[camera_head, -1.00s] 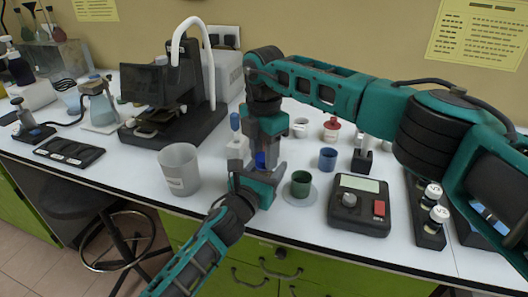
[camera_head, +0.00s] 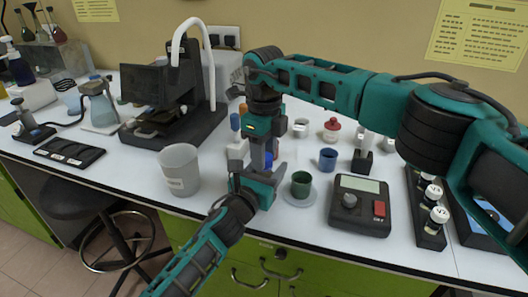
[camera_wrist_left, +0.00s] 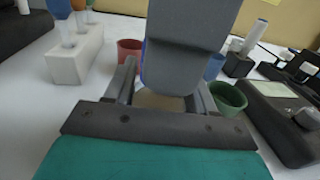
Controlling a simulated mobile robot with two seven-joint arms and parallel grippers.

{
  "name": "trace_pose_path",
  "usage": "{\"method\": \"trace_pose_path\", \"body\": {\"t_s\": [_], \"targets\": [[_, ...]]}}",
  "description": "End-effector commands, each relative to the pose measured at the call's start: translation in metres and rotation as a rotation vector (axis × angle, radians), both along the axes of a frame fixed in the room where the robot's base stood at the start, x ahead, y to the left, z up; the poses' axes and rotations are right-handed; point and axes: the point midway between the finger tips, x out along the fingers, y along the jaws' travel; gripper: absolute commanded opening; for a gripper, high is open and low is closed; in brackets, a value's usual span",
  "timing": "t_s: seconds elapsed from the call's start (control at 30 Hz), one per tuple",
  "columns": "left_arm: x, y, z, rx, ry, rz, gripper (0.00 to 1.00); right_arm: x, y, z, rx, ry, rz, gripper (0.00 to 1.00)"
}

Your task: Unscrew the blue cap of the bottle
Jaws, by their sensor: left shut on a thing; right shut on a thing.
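The blue cap (camera_head: 268,160) shows between my two grippers in the head view. It is mostly hidden; in the left wrist view only a thin blue edge (camera_wrist_left: 143,62) shows behind a grey finger. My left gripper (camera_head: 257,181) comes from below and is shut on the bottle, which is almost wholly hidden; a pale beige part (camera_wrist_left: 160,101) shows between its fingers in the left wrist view. My right gripper (camera_head: 266,160) points down from above and is shut on the blue cap, just over the left gripper.
A white beaker (camera_head: 179,170) stands left of the grippers. A blue cup (camera_head: 328,159) and a white rack (camera_head: 237,150) are close by.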

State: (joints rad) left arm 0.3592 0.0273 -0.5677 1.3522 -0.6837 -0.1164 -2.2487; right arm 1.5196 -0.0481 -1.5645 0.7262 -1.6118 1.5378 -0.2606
Motion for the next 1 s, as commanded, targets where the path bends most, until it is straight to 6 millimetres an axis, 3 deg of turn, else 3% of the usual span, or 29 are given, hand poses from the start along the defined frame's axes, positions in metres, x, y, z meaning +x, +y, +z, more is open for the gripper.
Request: {"method": "trace_pose_path", "body": {"t_s": [0.8, 1.0], "targets": [[0.0000, 0.0000, -0.0008, 0.000, 0.002, 0.000, 0.00, -0.0012, 0.0002, 0.0009, 0.001, 0.002, 1.525, 0.03], [0.0000, 0.0001, -0.0008, 0.000, 0.002, 0.001, 0.00, -0.0010, 0.0001, 0.0010, 0.001, 0.002, 1.777, 0.03]]}}
